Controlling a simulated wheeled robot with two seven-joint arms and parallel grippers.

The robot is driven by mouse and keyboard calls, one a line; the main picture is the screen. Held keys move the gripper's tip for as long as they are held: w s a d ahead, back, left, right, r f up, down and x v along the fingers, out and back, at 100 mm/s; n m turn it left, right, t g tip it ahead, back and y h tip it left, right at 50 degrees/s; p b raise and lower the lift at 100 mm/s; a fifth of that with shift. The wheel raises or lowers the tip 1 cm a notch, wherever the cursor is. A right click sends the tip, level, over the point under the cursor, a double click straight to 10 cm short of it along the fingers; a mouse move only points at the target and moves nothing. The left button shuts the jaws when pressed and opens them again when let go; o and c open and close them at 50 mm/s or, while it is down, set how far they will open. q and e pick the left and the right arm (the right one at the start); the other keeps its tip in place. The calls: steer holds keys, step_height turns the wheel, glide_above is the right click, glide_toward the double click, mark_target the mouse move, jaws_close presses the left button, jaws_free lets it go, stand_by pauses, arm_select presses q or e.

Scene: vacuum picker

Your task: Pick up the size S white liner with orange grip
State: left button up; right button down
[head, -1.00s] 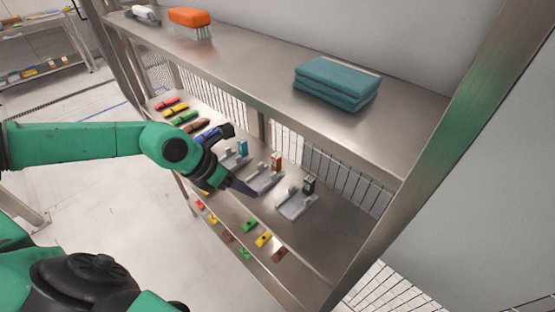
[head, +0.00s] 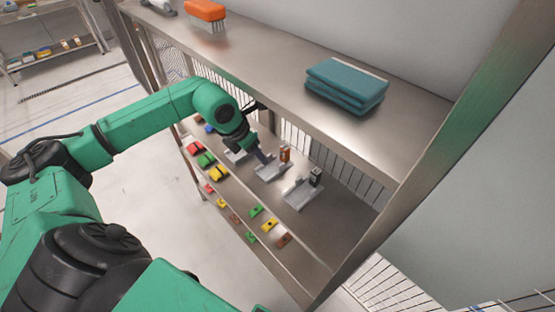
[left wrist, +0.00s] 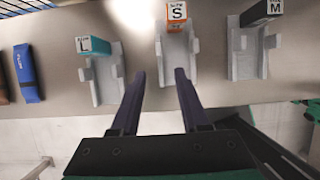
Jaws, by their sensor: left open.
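The size S white liner (head: 268,173) lies on the middle metal shelf, its upright orange grip (head: 285,154) at the back. In the left wrist view, the liner (left wrist: 180,65) points away from me and its orange-edged S label (left wrist: 177,12) is at the top. My left gripper (head: 261,157) is open and empty. In the left wrist view, its two dark fingers (left wrist: 161,72) point toward the S liner. The left finger lies left of the liner and the right fingertip overlaps its near end; I cannot tell whether they touch. My right gripper is not in view.
The teal L liner (left wrist: 106,78) is to the left, the black M liner (left wrist: 247,60) to the right. Several coloured pieces (head: 217,172) lie on the shelf, more on the lower ledge (head: 269,224). The upper shelf holds folded teal cloths (head: 345,86) and an orange brush (head: 206,12).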

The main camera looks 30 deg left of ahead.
mark_target(269, 154)
arm_select(q)
steer(key=w, duration=0.1)
steer(key=w+d+p, duration=0.1)
steer(key=shift+w+d+r+p, duration=0.15)
steer(key=shift+w+r+p, duration=0.2)
steer(key=shift+w+p, duration=0.05)
steer(key=p+x, duration=0.1)
steer(key=x, duration=0.2)
steer(key=shift+s+f, duration=0.1)
steer(key=shift+f, duration=0.25)
jaws_close()
steer(key=shift+r, duration=0.15)
